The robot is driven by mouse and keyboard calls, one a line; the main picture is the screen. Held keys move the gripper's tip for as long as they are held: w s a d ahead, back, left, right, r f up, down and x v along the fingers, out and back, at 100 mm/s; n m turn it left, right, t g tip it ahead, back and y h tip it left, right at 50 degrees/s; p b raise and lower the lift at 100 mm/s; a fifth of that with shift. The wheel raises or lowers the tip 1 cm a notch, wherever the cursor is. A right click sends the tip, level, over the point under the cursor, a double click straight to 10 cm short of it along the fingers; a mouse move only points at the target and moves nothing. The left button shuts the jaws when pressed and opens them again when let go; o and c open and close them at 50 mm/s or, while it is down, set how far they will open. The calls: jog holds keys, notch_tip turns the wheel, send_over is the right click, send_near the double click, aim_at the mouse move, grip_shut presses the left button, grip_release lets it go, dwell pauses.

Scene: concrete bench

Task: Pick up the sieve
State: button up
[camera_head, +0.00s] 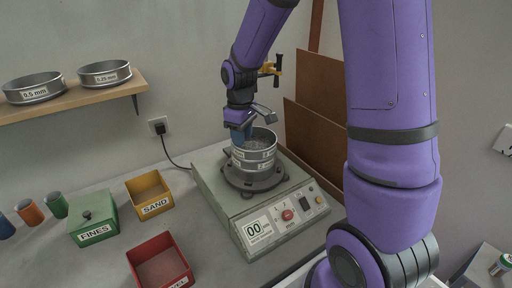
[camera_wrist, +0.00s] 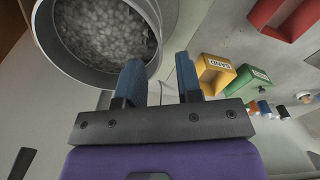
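A round metal sieve (camera_head: 262,156) sits at the top of a stack on the shaker, with grey gravel inside. In the wrist view the sieve (camera_wrist: 163,18) fills the upper left, its gravel visible. My gripper (camera_head: 240,132) is at the left side of the sieve's rim, pointing down. In the wrist view my gripper (camera_wrist: 161,82) has its two blue fingers apart. The left finger overlaps the sieve's opening and the right one shows outside its wall. I cannot tell whether either touches the wall.
The shaker (camera_head: 235,205) stands on the bench. Two more sieves, 0.5 mm (camera_head: 33,88) and 0.25 mm (camera_head: 105,73), rest on a wooden shelf (camera_head: 75,103). A yellow SAND bin (camera_head: 150,195), green FINES box (camera_head: 93,220) and red bin (camera_head: 160,265) are left of the shaker. Brown boards (camera_head: 315,90) lean behind.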

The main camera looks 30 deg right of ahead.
aim_at(244, 159)
jog(key=shift+d+f, duration=0.15)
jog(key=shift+f, duration=1.45)
jog(key=shift+d+f, duration=0.1)
jog(key=shift+f, duration=1.5)
jog(key=shift+c, duration=0.5)
grip_shut()
